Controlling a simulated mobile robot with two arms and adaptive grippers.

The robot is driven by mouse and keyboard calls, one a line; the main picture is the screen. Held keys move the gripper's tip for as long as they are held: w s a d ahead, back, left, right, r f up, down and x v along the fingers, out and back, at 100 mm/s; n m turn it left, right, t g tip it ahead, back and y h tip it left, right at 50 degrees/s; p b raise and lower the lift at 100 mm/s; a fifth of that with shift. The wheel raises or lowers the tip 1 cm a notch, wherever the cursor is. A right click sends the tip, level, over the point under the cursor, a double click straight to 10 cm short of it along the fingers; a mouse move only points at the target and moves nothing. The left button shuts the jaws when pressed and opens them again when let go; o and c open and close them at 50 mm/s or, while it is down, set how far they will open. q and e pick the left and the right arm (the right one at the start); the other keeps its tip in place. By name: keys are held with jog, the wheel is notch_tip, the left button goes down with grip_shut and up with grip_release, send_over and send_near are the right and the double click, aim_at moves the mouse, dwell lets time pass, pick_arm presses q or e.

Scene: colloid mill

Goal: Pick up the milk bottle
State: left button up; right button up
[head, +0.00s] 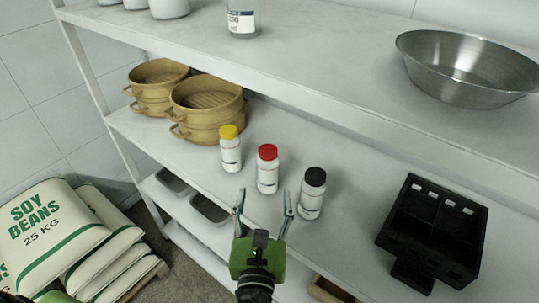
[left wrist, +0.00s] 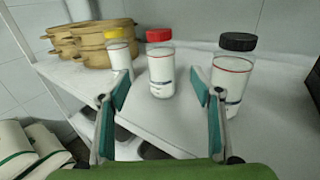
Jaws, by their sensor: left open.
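Three white bottles stand upright in a row on the middle shelf: one with a yellow cap (head: 230,150), one with a red cap (head: 267,170) and one with a black cap (head: 311,195). I cannot tell from the labels which is the milk bottle. My left gripper (head: 264,203) is open and empty in front of the red-capped bottle, apart from it. In the left wrist view the red-capped bottle (left wrist: 161,72) shows beyond and between the open fingers (left wrist: 157,92). The yellow-capped bottle (left wrist: 119,58) is left of it and the black-capped bottle (left wrist: 231,75) right. My right gripper is not in view.
Bamboo steamers (head: 206,106) stand left of the bottles, and a black rack (head: 433,232) stands to the right. A steel bowl (head: 466,72) and a clear labelled bottle (head: 242,20) are on the upper shelf, which overhangs behind. Soy bean sacks (head: 55,235) lie at lower left.

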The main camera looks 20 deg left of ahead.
aim_at(267, 168)
pick_arm(q)
jog(key=p+x, duration=0.1)
jog(key=x, duration=0.1)
jog(key=r+p+x, duration=0.1)
jog(key=x, duration=0.2)
jog(key=shift+w, duration=0.35)
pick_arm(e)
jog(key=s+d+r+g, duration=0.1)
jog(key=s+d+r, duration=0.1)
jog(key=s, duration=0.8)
pick_arm(q)
jog(key=p+x, duration=0.2)
jog(key=x, duration=0.1)
jog(key=shift+r, duration=0.2)
jog(key=x, duration=0.3)
jog(key=shift+w+f+p, duration=0.1)
jog(key=shift+f+p, duration=0.25)
jog(key=shift+p, duration=0.05)
jog(key=c, duration=1.4)
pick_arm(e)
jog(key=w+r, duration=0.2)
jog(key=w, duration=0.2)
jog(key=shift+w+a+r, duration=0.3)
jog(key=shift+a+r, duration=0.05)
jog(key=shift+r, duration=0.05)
